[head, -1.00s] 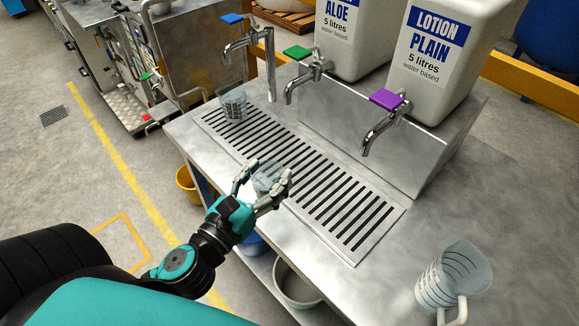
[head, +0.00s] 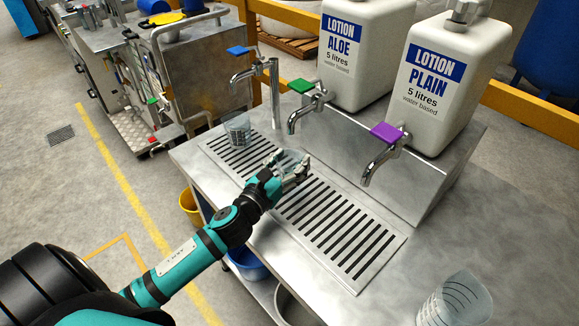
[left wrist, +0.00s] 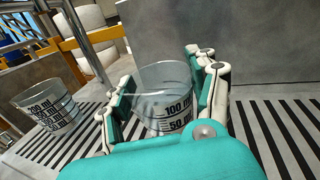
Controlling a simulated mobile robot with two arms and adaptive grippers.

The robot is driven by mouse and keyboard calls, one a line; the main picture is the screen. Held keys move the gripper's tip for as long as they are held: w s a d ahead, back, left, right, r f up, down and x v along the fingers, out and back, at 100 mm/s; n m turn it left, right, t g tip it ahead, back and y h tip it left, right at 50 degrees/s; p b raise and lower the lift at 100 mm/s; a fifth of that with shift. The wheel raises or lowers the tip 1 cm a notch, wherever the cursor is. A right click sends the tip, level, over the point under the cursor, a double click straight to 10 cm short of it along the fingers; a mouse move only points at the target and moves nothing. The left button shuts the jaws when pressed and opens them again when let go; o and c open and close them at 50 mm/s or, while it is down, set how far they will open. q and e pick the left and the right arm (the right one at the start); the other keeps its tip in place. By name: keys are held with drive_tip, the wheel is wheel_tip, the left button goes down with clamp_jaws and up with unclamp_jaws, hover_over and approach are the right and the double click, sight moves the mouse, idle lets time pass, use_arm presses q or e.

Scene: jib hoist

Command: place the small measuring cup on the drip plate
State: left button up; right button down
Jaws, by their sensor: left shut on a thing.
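My left gripper (head: 292,166) is shut around a small clear measuring cup (left wrist: 162,90) with 50 and 100 ml marks. The cup is upright, with a finger on either side. It shows faintly between the fingers in the head view. It is over the middle of the slotted drip plate (head: 340,232), under the green-handled tap. My gripper hides the cup's base, so I cannot tell whether it touches the plate. The right gripper is not in view.
A larger measuring cup (head: 237,130) stands on the plate's far left end, also in the left wrist view (left wrist: 46,106). A measuring jug (head: 456,301) stands at front right. Taps with blue (head: 238,51), green (head: 302,85) and purple (head: 387,132) handles overhang. The plate's right half is clear.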

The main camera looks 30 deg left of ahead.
use_arm(q)
drive_tip(key=shift+f, duration=0.9)
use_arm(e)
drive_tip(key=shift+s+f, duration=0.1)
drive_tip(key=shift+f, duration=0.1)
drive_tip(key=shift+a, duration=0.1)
use_arm(q)
drive_tip(key=shift+f, duration=0.15)
drive_tip(key=o, duration=1.1)
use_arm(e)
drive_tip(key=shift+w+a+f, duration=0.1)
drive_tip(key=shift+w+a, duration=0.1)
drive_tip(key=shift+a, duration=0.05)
